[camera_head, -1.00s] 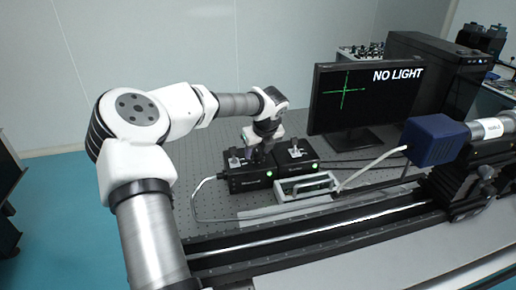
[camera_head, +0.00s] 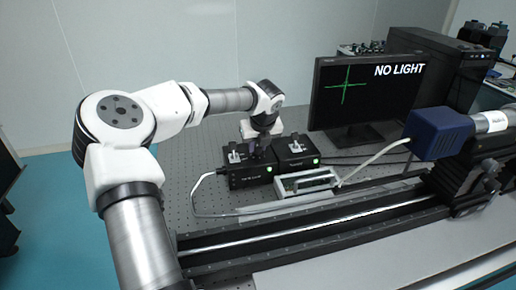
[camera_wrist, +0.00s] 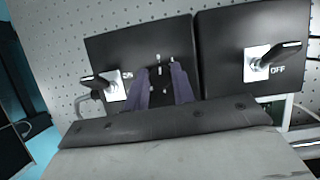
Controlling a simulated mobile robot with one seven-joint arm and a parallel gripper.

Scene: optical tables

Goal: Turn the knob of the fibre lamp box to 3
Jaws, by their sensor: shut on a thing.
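Two black boxes stand side by side on the optical table. The left box (camera_head: 250,178) has a lever switch (camera_wrist: 104,86) beside an "ON" mark in the wrist view. The right box (camera_head: 296,152) has a lever switch (camera_wrist: 272,58) beside "OFF". Their front labels are too small to read. My gripper (camera_wrist: 162,76) reaches down to the top of the left box, right of its lever. Its two dark fingers are shut on a small dark knob (camera_wrist: 160,71), which they mostly hide. Pale marks show around the knob, but its setting cannot be read.
A monitor (camera_head: 365,98) shows "NO LIGHT" and a green cross. A small pale framed unit (camera_head: 306,184) lies in front of the right box. A long rail (camera_head: 310,228) crosses the front, with a blue camera-like box (camera_head: 437,136) at right. The perforated tabletop (camera_head: 208,160) is clear at left.

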